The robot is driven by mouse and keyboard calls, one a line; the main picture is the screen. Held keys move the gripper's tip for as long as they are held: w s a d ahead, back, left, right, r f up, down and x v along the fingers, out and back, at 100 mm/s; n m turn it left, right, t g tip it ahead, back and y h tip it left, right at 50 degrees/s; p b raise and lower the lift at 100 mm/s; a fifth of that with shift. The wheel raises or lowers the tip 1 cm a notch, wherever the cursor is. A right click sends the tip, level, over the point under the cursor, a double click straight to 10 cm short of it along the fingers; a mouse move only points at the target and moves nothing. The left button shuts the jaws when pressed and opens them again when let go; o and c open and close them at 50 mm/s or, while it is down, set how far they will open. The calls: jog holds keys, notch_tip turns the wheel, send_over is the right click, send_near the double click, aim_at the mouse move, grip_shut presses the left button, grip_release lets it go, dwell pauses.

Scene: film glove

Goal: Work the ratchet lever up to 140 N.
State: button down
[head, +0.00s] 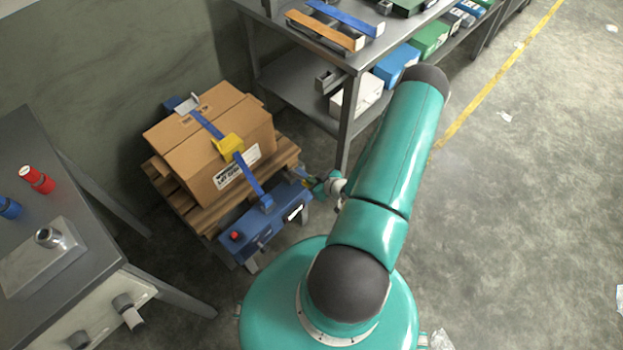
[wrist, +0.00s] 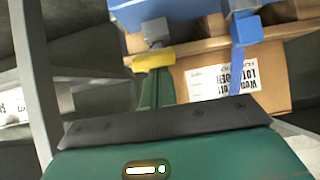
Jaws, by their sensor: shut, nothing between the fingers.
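The blue ratchet unit (head: 262,222) sits at the front edge of the pallet, with a red button (head: 235,236) and a small lit display whose reading is too small to read. A blue strap (head: 250,182) runs from it over the cardboard box (head: 190,150). The unit also shows at the top of the wrist view (wrist: 140,12). My gripper (head: 318,184) is at the right end of the unit, shut and empty. In the wrist view its green fingers (wrist: 155,92) point at a yellow bar (wrist: 153,62) below a grey block. I cannot tell whether they touch it, or whether it is the lever's grip.
The wooden pallet (head: 168,192) carries the box. A grey shelf rack (head: 345,120) with boxes stands close behind my arm. A grey workbench (head: 95,240) with red and blue cylinders is on the left. The concrete floor to the right is mostly clear.

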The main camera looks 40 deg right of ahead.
notch_tip(320, 180, down, 6)
jog(key=s+t, duration=0.1)
jog(key=s, duration=0.1)
jog(key=shift+s+r+t, duration=0.2)
jog(key=shift+r+t, duration=0.05)
jog(key=shift+t, duration=0.15)
jog(key=shift+f, duration=0.15)
dwell(0.5)
jog(key=shift+w+d+r, duration=0.1)
jog(key=shift+r, duration=0.1)
